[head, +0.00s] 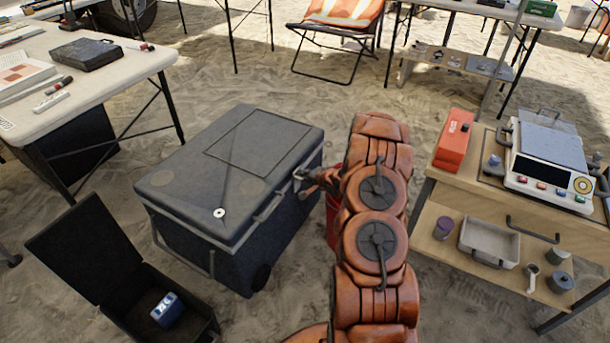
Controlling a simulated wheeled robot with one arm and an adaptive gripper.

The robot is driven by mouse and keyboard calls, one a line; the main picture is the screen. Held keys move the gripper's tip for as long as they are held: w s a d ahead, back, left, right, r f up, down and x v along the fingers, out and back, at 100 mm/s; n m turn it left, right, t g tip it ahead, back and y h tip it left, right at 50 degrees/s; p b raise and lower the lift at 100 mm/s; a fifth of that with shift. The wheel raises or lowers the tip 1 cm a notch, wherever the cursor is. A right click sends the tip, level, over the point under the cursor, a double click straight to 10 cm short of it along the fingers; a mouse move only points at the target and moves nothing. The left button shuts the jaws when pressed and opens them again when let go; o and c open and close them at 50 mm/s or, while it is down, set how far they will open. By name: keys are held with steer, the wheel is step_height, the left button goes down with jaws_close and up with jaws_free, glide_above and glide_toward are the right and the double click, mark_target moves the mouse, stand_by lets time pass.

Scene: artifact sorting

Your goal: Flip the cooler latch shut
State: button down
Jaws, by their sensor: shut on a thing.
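The dark grey cooler (225,185) stands on the sand left of centre, its lid down. My orange arm reaches in from the bottom of the head view. My gripper (304,179) is at the cooler's right side, near the lid's edge. It is shut on a small pale metal piece there, which looks like the cooler latch (299,172). The fingers cover much of the latch, so its exact angle is hard to tell.
An open black box (85,255) with a blue item stands at the front left. A white table (125,65) is at the upper left. A wooden workbench (440,195) with instruments is at the right. A red object (333,205) is partly hidden behind my arm.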

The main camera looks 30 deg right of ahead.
steer(key=shift+a, duration=0.1)
steer(key=c, duration=1.2)
jaws_free()
steer(key=v, duration=1.2)
